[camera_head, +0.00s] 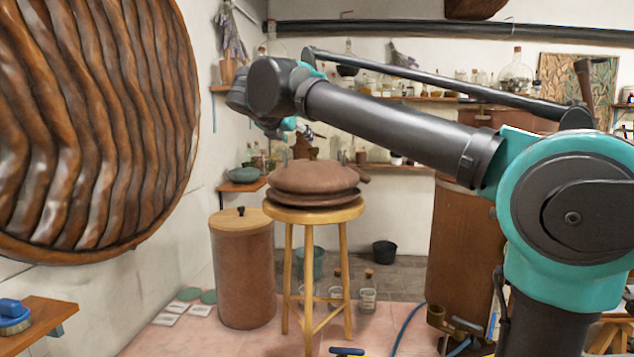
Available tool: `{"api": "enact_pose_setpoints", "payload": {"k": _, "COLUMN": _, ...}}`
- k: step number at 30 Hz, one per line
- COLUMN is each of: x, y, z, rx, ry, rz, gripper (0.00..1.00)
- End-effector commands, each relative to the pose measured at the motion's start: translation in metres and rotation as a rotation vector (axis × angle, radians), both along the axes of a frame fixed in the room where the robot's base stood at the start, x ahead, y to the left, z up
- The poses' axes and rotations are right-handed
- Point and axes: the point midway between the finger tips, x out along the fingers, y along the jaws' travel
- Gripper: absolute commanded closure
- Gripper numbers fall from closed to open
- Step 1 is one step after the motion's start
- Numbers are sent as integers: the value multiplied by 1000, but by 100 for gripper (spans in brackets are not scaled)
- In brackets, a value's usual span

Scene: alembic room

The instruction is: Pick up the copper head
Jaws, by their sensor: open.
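What looks like the copper head (313,175) is a dull reddish-brown, squat domed vessel with a short spout at its right. It rests on a round wooden stool (327,214), and a wide flared rim shows at its base. My gripper (308,133) is small in the picture, at the end of my arm, and appears above and behind the copper head. It is open and apart from the head, with nothing visible in it. My arm's links hide part of the gripper.
A tall brown lidded bin (242,270) stands left of the stool. A large copper vessel (455,240) stands at the right, partly behind my arm. Shelves with glass bottles line the back wall. A large ribbed round panel (95,120) fills the left wall. Bottles (368,292) stand behind the stool.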

Motion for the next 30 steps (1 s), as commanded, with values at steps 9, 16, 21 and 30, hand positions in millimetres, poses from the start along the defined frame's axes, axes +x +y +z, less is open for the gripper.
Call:
{"api": "enact_pose_setpoints", "payload": {"k": 9, "x": 59, "y": -15, "z": -25, "rx": 4, "ry": 1, "rz": -7, "gripper": 46}}
{"api": "enact_pose_setpoints", "payload": {"k": 16, "x": 90, "y": -21, "z": -39, "rx": 4, "ry": 0, "rz": -5, "gripper": 46}}
{"api": "enact_pose_setpoints", "payload": {"k": 21, "x": 98, "y": -23, "z": -42, "rx": 5, "ry": 1, "rz": -4, "gripper": 46}}
{"api": "enact_pose_setpoints", "payload": {"k": 30, "x": 126, "y": -30, "z": -53, "rx": 4, "ry": 1, "rz": -6, "gripper": 46}}
